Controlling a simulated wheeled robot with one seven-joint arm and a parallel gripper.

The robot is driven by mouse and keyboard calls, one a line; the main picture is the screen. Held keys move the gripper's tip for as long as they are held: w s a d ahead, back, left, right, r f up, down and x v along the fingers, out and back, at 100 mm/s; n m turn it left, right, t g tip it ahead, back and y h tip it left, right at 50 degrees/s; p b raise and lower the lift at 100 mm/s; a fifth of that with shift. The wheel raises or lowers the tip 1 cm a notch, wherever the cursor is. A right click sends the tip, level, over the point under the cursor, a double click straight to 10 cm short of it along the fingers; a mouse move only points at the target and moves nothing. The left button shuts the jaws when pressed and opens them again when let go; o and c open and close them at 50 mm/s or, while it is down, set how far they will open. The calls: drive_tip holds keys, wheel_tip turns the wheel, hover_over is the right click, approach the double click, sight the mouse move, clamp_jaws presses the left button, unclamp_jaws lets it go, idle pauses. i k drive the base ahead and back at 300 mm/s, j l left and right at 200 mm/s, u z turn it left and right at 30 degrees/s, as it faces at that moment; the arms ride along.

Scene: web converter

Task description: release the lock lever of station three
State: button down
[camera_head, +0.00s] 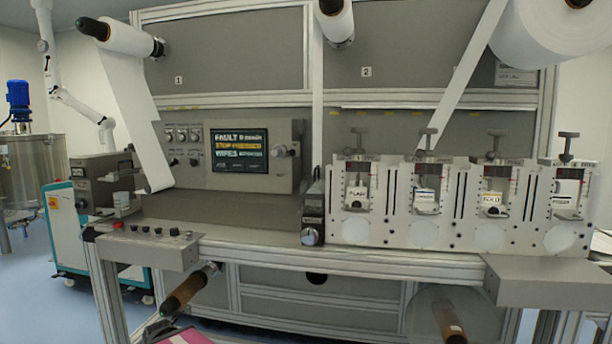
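A row of metal stations stands on the right of the machine, each with a T-shaped handle on top and a small labelled block in its window. The third station from the left (473,211) has a block marked FOLD (491,205). Its dark T-handle (494,134) stands upright above the top edge. I cannot tell which part is the lock lever or how it is set; no station numbers are readable on this row. My gripper is not in view.
A screen (239,151) shows a FAULT message. White web rolls (553,40) hang above, with strips running down. A grey ledge (553,281) juts out front right, a button box (155,248) front left. Brown-cored rollers (188,290) stick out below. A white arm (80,103) stands far left.

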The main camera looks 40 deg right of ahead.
sight(491, 156)
drive_tip(key=z, duration=2.9)
